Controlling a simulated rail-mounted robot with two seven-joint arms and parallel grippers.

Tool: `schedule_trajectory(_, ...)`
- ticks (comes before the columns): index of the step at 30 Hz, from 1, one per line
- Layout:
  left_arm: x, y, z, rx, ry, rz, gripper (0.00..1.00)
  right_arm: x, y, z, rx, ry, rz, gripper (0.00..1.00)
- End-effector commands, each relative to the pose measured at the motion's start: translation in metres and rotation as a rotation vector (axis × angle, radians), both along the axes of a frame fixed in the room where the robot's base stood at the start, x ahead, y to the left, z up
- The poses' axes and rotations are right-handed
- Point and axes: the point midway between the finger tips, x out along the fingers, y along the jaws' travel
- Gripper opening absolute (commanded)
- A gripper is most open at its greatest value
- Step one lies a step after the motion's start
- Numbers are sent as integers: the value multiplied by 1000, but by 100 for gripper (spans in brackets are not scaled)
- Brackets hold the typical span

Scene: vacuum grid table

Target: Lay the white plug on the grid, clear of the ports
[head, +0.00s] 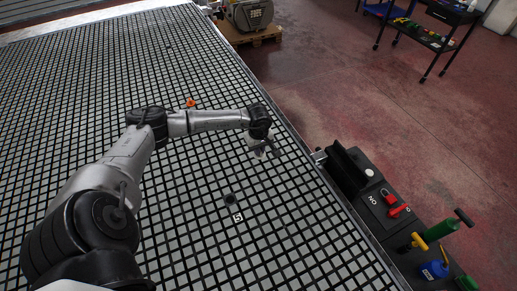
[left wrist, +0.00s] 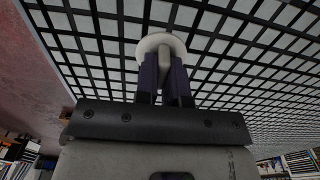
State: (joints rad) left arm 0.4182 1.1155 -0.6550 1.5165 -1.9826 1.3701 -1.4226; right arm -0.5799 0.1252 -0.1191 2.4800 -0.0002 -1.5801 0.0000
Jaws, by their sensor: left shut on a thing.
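My left gripper (head: 270,152) is over the grid table (head: 190,232) near its right edge. In the left wrist view its two dark fingers (left wrist: 163,80) are shut on the white plug (left wrist: 160,44), gripping its raised middle. The plug's round white flange faces the grid. I cannot tell whether it touches the grid. In the head view the plug is too small to make out at the gripper. A dark round port (head: 230,199) with a white number label (head: 238,217) lies in the grid, below and left of the gripper. My right gripper is not in view.
An orange item (head: 191,102) stands on the grid beyond my forearm. The grid around the gripper looks bare.

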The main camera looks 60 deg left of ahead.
Motion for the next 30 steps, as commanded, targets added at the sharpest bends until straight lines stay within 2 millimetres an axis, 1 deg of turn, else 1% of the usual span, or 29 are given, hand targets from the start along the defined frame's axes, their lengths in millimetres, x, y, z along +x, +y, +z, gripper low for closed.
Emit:
schedule_trajectory(2, 0, 0, -1, 1, -1, 0, 0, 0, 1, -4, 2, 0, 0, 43)
schedule_trajectory(8, 0, 0, -15, 0, 1, 0, 0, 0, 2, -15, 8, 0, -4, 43)
schedule_trajectory(24, 0, 0, -68, 0, 0, 0, 0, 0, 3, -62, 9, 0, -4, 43)
schedule_trajectory(30, 0, 0, -76, 0, 0, 0, 0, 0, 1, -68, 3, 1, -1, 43)
